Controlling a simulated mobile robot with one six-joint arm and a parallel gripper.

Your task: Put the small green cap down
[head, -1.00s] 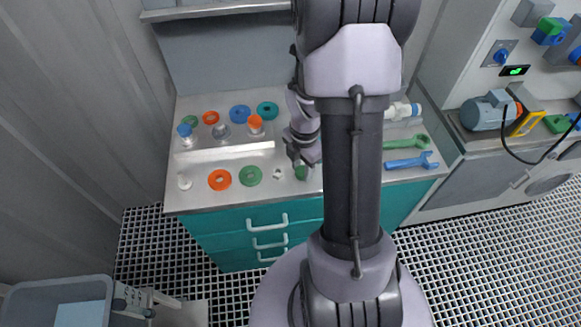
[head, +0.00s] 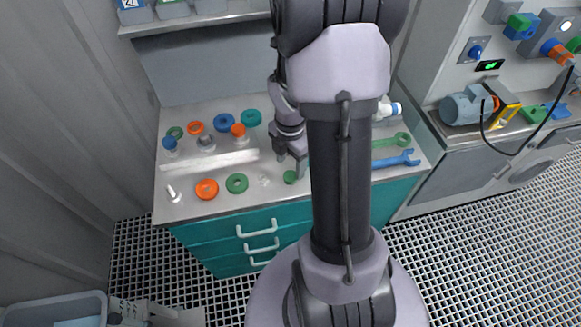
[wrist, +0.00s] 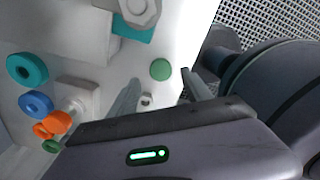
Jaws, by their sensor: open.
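The small green cap (head: 290,177) lies on the steel bench top near its front edge, just below my gripper (head: 291,164). In the wrist view the cap (wrist: 161,69) is a flat green disc, beyond and roughly between the two fingertips. My gripper's fingers (wrist: 160,85) are spread apart with nothing held between them. The cap looks clear of both fingers. My arm hides part of the bench to its right.
An orange ring (head: 206,189) and a green ring (head: 237,183) lie left of the cap, with a small white nut (head: 264,180) between. More rings and plugs stand behind. Green (head: 390,141) and blue (head: 397,160) wrenches lie right of my arm.

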